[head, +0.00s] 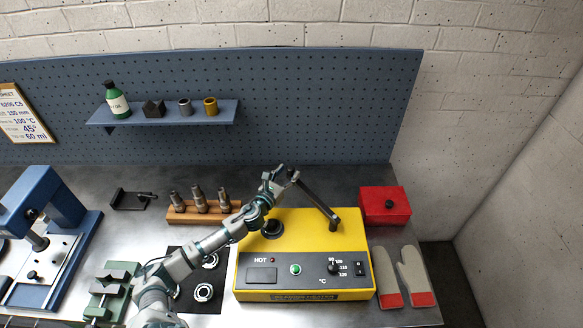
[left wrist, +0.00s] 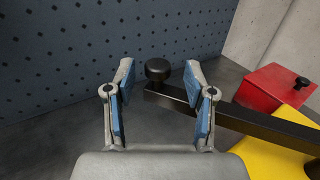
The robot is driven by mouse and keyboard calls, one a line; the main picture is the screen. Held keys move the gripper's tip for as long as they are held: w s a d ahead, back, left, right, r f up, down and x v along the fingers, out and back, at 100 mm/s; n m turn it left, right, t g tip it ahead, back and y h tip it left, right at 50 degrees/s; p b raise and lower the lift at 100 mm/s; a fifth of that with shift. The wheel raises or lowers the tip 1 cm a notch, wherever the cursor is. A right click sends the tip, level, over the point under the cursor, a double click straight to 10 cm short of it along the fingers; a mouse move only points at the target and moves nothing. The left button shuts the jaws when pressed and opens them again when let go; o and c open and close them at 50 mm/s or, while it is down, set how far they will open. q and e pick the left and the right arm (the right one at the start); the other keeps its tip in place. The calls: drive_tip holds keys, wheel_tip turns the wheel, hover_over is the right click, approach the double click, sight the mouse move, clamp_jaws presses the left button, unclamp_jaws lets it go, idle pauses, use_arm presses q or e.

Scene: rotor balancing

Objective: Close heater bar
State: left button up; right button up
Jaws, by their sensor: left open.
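The heater bar (head: 315,197) is a dark bar on the yellow induction heater (head: 262,283). In the head view it slants from a post at the heater's right side up and left to its free end. In the left wrist view the bar (left wrist: 265,126) runs in from the right, partly hidden behind the right finger, and its black knob (left wrist: 158,69) shows between the fingertips. My left gripper (head: 279,172) is open and empty, close to the bar's free end; contact cannot be told. It also shows in the left wrist view (left wrist: 160,77). My right gripper is not in view.
A red box (head: 385,205) stands right of the heater, with gloves (head: 414,276) in front of it. A wooden rack (head: 180,215) with several metal pieces stands left of the heater. A blue press (head: 50,240) is at far left. The pegboard (head: 300,100) rises behind.

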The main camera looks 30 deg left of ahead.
sight(289, 171)
use_arm(q)
drive_tip(key=shift+w+a+f, duration=0.1)
drive_tip(key=shift+w+f, duration=0.05)
drive_tip(key=shift+w, duration=1.4)
clamp_jaws()
